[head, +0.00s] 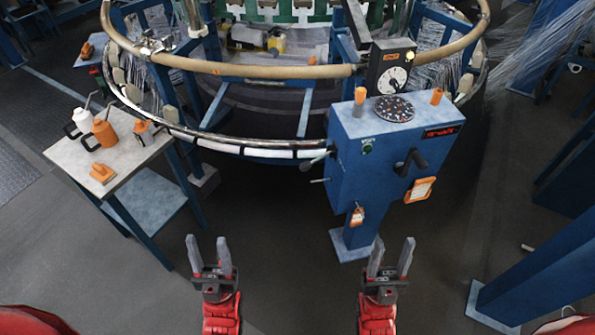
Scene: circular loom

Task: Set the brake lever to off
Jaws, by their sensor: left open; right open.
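A blue control cabinet (375,165) stands on a pedestal at the front of the loom. No lever has a brake label that I can read. A black handle (410,162) sits on its front face. A thin lever with a pale handle (318,159) sticks out from its left side. Two orange knobs rise from its top, one at the left (360,96) and one at the right (436,97). My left gripper (207,243) is open and empty, in front of and left of the cabinet. My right gripper (392,245) is open and empty, in front of the cabinet, touching nothing.
A small side table (110,160) at the left holds a white can, orange cans and an orange block. The loom's ring rail (260,71) curves behind. A blue post (530,265) stands at the right. Floor between is clear.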

